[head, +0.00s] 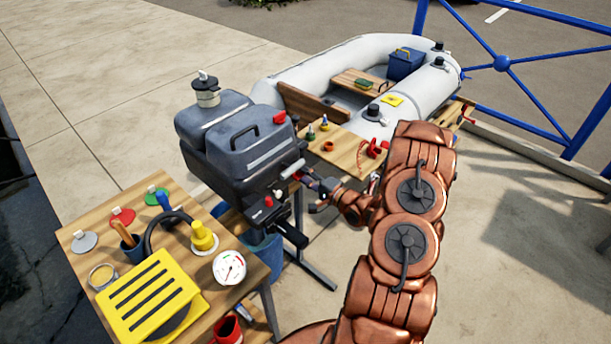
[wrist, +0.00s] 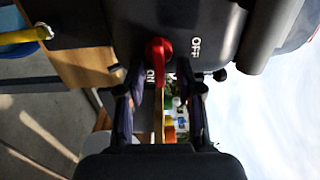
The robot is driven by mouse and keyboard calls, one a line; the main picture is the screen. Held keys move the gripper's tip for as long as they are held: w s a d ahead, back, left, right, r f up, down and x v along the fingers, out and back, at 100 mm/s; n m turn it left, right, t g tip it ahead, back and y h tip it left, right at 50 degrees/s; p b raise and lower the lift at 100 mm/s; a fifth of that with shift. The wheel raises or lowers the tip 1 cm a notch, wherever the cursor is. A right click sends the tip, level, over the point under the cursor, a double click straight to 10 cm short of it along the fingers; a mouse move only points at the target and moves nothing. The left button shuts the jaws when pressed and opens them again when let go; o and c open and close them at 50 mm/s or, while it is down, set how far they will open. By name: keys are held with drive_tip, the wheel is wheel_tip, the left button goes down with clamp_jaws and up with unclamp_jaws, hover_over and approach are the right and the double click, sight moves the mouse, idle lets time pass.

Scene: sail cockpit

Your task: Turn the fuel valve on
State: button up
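The red fuel valve knob (wrist: 158,48) is on the dark face of the outboard motor (wrist: 185,22), with white ON and OFF lettering beside it. In the wrist view its narrow part points down toward the ON side; its exact setting is hard to tell. My gripper (wrist: 160,78) is open, with one finger on each side below the knob, and no clear contact shows. In the head view my gripper (head: 311,194) is close to the right side of the motor (head: 235,140). I cannot clearly pick out the knob there.
A wooden table (head: 85,215) at front left holds a yellow slatted box (head: 150,300), a gauge (head: 229,267) and caps. A plank with small fittings (head: 345,150) lies behind my gripper, near the grey inflatable boat (head: 340,60). Open paving (head: 520,250) is at right.

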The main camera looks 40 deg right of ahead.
drive_tip(key=v, duration=1.2)
idle(0.3)
idle(0.5)
